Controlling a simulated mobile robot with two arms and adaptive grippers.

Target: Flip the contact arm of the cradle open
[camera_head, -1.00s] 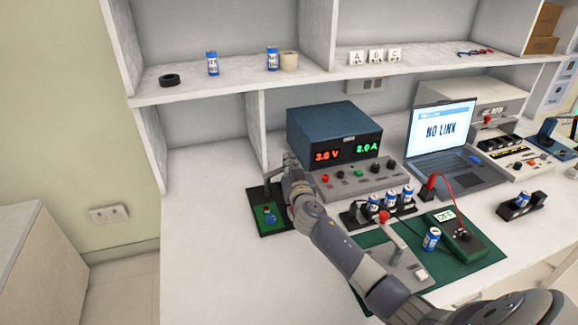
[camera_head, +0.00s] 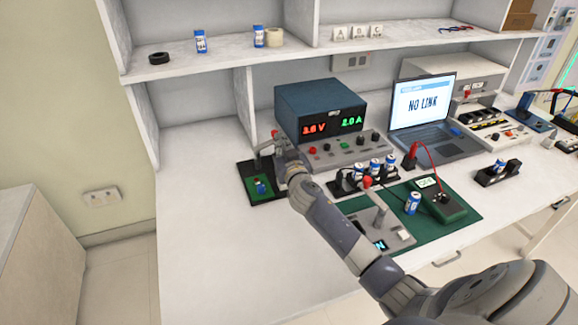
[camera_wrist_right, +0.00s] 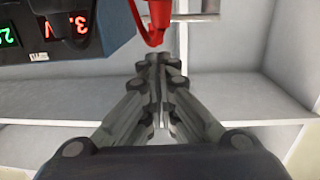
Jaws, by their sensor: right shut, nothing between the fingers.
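The cradle (camera_head: 248,174) is a black base with a green board (camera_head: 253,186) and a small blue part on it, left of the bench instrument. Its grey contact arm stands raised at the back, with a red tip (camera_head: 274,133) at its upper end. My right gripper (camera_head: 279,147) is shut and empty beside the contact arm and partly hides it. In the right wrist view the shut fingertips (camera_wrist_right: 159,60) are close to the red end (camera_wrist_right: 153,22) of the arm; I cannot tell if they touch. My left gripper is not in view.
A blue power supply (camera_head: 318,104) and its control panel (camera_head: 345,150) stand just right of the cradle. A lever fixture (camera_head: 395,238), a green mat (camera_head: 455,222) and a battery holder (camera_head: 345,187) lie to the right. The white bench (camera_head: 200,220) is clear at left.

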